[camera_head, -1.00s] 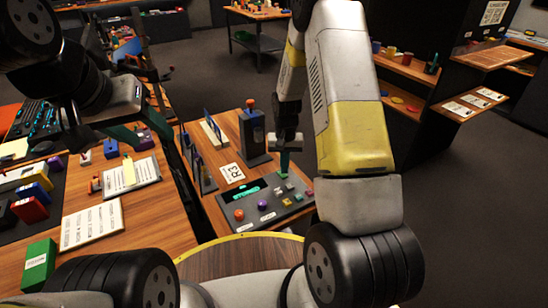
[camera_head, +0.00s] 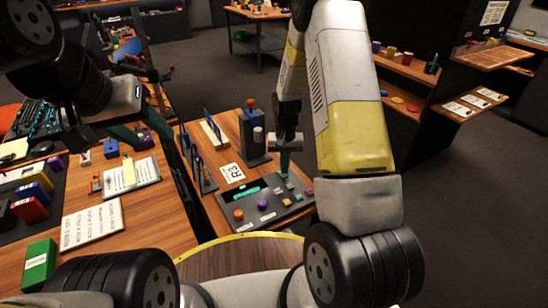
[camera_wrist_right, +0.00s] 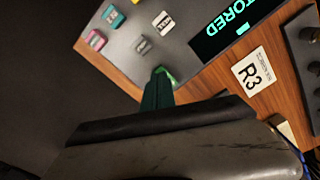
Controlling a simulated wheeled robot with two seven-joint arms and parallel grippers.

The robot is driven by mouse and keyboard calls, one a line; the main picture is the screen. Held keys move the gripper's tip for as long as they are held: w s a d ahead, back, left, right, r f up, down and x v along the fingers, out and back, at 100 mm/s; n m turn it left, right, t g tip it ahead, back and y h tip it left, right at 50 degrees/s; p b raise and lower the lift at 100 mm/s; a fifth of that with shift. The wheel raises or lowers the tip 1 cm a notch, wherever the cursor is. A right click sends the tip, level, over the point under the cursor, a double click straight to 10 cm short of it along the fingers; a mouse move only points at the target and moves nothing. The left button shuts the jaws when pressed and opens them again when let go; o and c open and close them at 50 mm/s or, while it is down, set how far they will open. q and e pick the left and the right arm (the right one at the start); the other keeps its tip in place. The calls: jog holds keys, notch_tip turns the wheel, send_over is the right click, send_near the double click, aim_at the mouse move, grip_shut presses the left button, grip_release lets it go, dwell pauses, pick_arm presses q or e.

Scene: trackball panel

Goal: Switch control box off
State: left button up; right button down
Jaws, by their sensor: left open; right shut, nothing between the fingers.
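The control box (camera_head: 262,212) is a dark grey panel on a wooden table. It has a lit green display (camera_head: 246,192), an orange ball (camera_head: 239,214), a purple ball (camera_head: 263,204) and several small buttons. In the right wrist view the display (camera_wrist_right: 228,28) shows green letters, "TORED" in sight. My right gripper (camera_head: 284,168) is shut and empty, pointing down at the panel's far edge. In the wrist view its fingertips (camera_wrist_right: 160,76) are at a green button (camera_wrist_right: 168,75) and partly hide it; contact is unclear. My left gripper (camera_head: 125,132) is open over the left table, away from the box.
A dark upright box with a red knob (camera_head: 250,103) stands behind the panel, close to my right gripper. An R3 card (camera_head: 231,172) lies beside it. Slotted holders stand to the left. The left table holds a clipboard (camera_head: 130,175) and a green box (camera_head: 38,265).

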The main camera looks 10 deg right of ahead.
jog(key=shift+f, duration=0.95)
dwell(0.6)
jog(key=shift+r, duration=3.5)
jog(key=shift+r, duration=0.1)
notch_tip(320, 180, up, 8)
jog(key=f+t, duration=0.1)
send_over(284, 176)
jog(key=s, duration=0.1)
jog(key=s+r+t+y, duration=0.1)
jog(key=s+r, duration=0.2)
jog(key=r, duration=0.3)
jog(key=s+r+t, duration=0.1)
jog(key=s+r, duration=0.2)
jog(key=r, duration=0.2)
jog(key=s+a+r+n+t, duration=0.1)
jog(key=s+r, duration=0.4)
jog(key=s, duration=0.3)
jog(key=s+a+r+n+t+y, duration=0.1)
jog(key=s+r+t, duration=0.1)
jog(key=s+r, duration=0.3)
jog(key=s, duration=0.4)
jog(key=shift+r+n, duration=0.3)
jog(key=shift+r, duration=0.05)
